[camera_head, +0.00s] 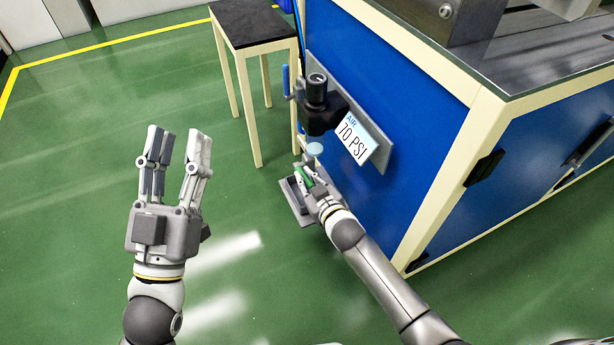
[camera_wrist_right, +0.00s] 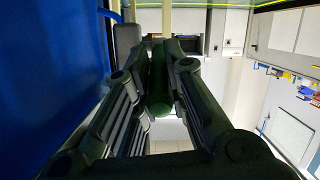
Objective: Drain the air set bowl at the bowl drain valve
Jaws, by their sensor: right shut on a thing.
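The air set is a black regulator (camera_head: 318,118) with a knob on top, mounted on the blue cabinet side in the head view. Its pale bluish bowl (camera_head: 314,149) hangs below. A green part (camera_head: 306,175), which looks like the bowl drain valve's handle, is just under the bowl. My right gripper (camera_head: 310,180) is at this green part and shut on it. In the right wrist view the green part (camera_wrist_right: 160,85) lies between the two dark fingers. The fingers hide part of the valve. My left gripper (camera_head: 178,138) is open and empty, well left of the air set.
A grey plate (camera_head: 351,140) with an "AIR 70 PSI" label is beside the regulator. A grey tray (camera_head: 291,201) sits low below the bowl. A dark-topped small table (camera_head: 253,24) stands behind. The green floor at left is clear.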

